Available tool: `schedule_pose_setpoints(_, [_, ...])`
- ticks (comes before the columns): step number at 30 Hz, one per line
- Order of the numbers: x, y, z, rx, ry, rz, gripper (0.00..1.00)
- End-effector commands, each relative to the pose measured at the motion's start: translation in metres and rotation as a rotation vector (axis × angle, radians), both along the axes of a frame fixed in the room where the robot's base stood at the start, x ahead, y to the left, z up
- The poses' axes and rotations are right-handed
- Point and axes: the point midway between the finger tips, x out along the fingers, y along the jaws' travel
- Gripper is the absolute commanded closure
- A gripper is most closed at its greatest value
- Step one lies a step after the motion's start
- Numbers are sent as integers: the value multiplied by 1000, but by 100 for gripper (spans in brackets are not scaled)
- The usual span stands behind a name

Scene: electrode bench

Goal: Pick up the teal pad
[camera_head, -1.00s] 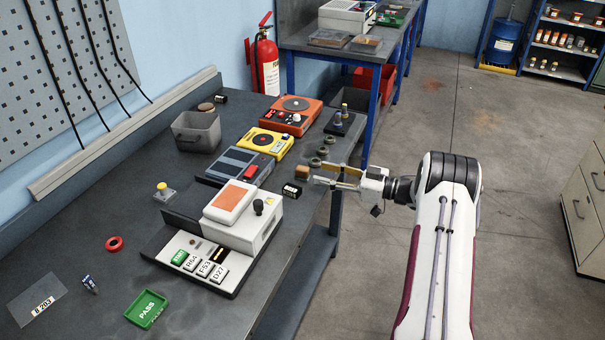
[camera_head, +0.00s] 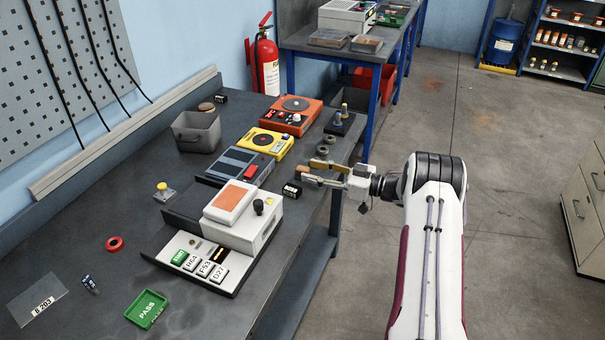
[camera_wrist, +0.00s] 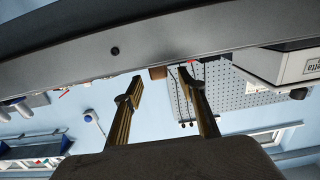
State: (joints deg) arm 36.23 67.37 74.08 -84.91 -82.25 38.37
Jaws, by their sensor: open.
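I can make out no teal pad in either view. My gripper (camera_head: 309,171) is open at the right edge of the workbench. In the wrist view its two brass-coloured fingers (camera_wrist: 160,80) stand apart. A small brown block (camera_wrist: 158,72) shows between and beyond the fingertips there. In the head view the block (camera_head: 302,170) is partly covered by the fingers, and I cannot tell whether they touch it. An orange pad (camera_head: 237,196) lies on top of the white device (camera_head: 245,223). A green PASS card (camera_head: 147,309) lies at the bench's front.
A black box (camera_head: 291,190) sits close to my gripper. Dark rings (camera_head: 323,151) lie just behind it. A grey-blue device (camera_head: 240,165), a yellow device (camera_head: 264,142) and an orange device (camera_head: 291,114) line the bench.

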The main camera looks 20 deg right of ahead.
Motion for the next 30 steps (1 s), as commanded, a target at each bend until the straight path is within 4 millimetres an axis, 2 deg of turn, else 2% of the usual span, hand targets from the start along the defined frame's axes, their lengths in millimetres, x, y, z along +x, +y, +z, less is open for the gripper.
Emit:
schedule_pose_setpoints(10, [26, 26, -4, 0, 0, 2, 60])
schedule_pose_setpoints(28, [29, 29, -4, 1, 0, 1, 60])
schedule_pose_setpoints(29, [29, 29, -4, 1, 0, 1, 65])
schedule_pose_setpoints(30, [29, 29, -4, 1, 0, 1, 75])
